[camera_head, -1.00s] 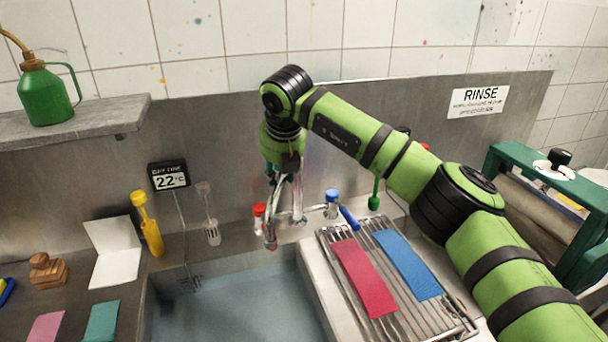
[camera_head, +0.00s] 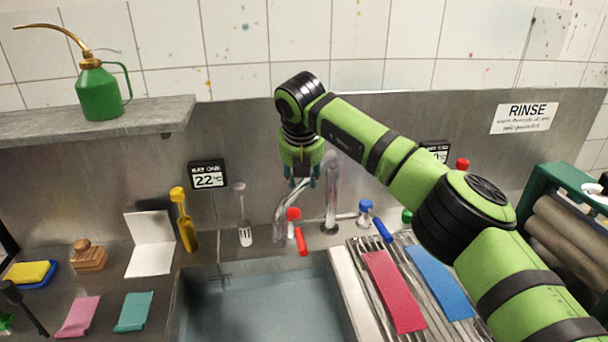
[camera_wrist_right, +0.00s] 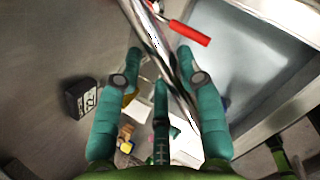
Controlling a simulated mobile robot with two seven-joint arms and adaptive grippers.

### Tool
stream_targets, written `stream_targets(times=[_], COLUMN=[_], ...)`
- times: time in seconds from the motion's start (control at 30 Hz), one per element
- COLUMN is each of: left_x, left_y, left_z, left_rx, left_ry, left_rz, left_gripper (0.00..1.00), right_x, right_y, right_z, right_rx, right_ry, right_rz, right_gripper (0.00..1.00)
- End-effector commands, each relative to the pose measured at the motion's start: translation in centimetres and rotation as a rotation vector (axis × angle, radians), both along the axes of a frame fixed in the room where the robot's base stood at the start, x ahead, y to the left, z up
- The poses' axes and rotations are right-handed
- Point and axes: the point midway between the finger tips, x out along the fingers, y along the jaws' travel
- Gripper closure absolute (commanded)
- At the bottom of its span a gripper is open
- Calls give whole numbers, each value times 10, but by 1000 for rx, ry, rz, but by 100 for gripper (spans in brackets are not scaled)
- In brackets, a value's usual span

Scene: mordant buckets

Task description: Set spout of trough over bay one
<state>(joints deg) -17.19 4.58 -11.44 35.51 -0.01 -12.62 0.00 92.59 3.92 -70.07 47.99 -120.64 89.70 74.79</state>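The chrome spout (camera_head: 281,220) curves from a chrome upright (camera_head: 332,190) at the back of the trough (camera_head: 262,300) and points down near its back edge. My right gripper (camera_head: 303,183) is at the upper part of the spout. In the right wrist view, its teal fingers (camera_wrist_right: 160,60) are spread apart and the spout (camera_wrist_right: 158,45) runs diagonally between them. Whether they touch it cannot be told. A small display (camera_head: 207,176) on the back wall, left of the spout, reads 22 °C and seems to say bay one. My left gripper is out of view.
A red lever (camera_head: 300,240) is just right of the spout, and a blue lever (camera_head: 378,223) farther right. A rack (camera_head: 357,275) with red and blue cloths lies right of the trough. A yellow tool (camera_head: 184,220) and a white card (camera_head: 150,243) stand left.

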Motion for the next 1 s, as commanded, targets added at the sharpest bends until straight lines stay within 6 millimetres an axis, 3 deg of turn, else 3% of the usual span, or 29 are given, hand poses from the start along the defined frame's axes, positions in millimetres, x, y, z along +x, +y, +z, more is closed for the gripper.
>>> stream_targets(times=[0.47,1.0], left_x=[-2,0], left_y=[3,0], left_z=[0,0], left_rx=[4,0], left_ry=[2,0], left_rz=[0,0], left_gripper=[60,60], right_x=[-3,-45], right_y=[-1,6], right_z=[9,99], right_rx=[-3,-2], right_ry=[-1,-1], right_rz=[-4,-1], right_gripper=[44,44])
